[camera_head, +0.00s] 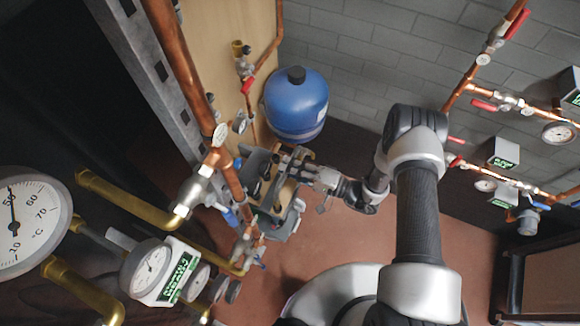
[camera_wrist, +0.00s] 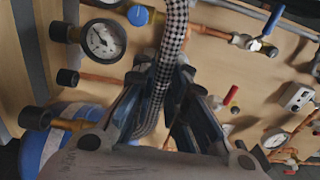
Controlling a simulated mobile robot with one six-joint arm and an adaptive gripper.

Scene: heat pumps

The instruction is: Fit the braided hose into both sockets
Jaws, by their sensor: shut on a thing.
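The braided hose (camera_wrist: 174,40) has a black-and-white check weave. In the wrist view it comes in from the top edge and runs down between the fingers of my gripper (camera_wrist: 165,82), which is shut on it. Its lower part curves down to the left behind the fingers, and its ends are not clear. Several dark round-ended fittings stick out at the left, one at the upper left (camera_wrist: 60,31); I cannot tell whether these are the sockets. In the head view my gripper (camera_head: 300,170) is beside the copper pipework, and the hose cannot be made out.
A blue tank (camera_head: 297,106) stands just behind my gripper in the head view. Copper pipes (camera_head: 180,65) with valves run along the left, and a large gauge (camera_head: 28,220) is close at the left edge. Open floor (camera_head: 345,235) lies below my gripper.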

